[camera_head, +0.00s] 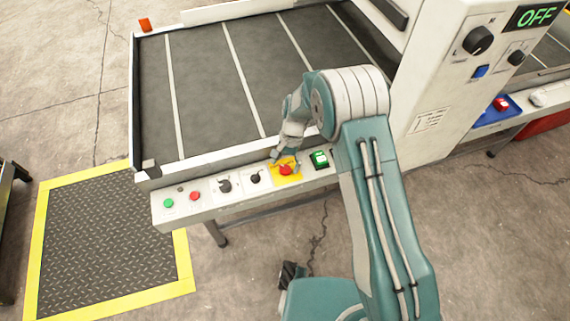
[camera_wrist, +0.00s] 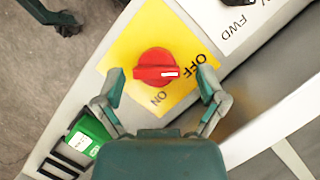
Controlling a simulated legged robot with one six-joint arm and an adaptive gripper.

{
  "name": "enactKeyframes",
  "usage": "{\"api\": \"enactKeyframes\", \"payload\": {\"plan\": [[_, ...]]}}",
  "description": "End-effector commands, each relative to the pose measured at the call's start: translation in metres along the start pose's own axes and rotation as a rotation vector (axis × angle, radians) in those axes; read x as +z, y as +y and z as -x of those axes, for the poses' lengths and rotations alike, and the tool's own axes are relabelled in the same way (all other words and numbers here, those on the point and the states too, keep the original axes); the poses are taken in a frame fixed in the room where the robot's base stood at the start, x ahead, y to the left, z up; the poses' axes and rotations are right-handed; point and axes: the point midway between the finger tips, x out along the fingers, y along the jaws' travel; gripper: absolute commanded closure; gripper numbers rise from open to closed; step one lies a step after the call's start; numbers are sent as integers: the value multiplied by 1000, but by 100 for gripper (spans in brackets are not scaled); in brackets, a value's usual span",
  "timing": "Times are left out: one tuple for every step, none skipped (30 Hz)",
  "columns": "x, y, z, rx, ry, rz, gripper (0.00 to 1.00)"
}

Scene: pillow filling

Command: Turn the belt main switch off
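The belt main switch is a red rotary knob (camera_wrist: 156,66) on a yellow plate (camera_wrist: 128,52) marked OFF and ON. In the head view the knob (camera_head: 285,170) sits on the front control panel (camera_head: 236,197). Its handle lies across the wrist picture, with a white mark at the right end near the OFF lettering. My gripper (camera_wrist: 160,84) is open, with one finger on each side of the knob and a visible gap to it. In the head view my gripper (camera_head: 285,158) is above the yellow plate and hides part of it.
A green rocker switch (camera_head: 320,159) is close to the right of the knob. A black selector (camera_head: 255,179), another selector (camera_head: 224,186), a red button (camera_head: 195,196) and a green button (camera_head: 169,203) are to the left. The cabinet display (camera_head: 535,16) reads OFF.

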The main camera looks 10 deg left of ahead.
Motion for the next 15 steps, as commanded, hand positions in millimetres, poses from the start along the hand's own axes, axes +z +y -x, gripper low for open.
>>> {"api": "enactKeyframes", "payload": {"plan": [[0, 0, 0, 0, -1, 0, 9], [0, 1, 0, 0, -1, 0, 9], [1, 1, 0, 1, -2, 0, 9], [1, 1, 0, 1, -2, 0, 9], [1, 1, 0, 1, -3, 0, 9], [1, 1, 0, 1, -3, 0, 9], [1, 1, 1, 1, -3, 0, 9], [1, 1, 2, 0, -3, 0, 9], [1, 1, 5, 0, -2, 0, 9], [0, 1, 8, 0, -2, 0, 9], [0, 1, 12, -1, -2, 0, 9], [0, 0, 19, -2, 0, 0, 9], [0, 0, 24, -2, 1, 1, 9], [0, 0, 30, -1, 0, 1, 9], [0, 0, 38, -1, 1, 1, 9]]}}
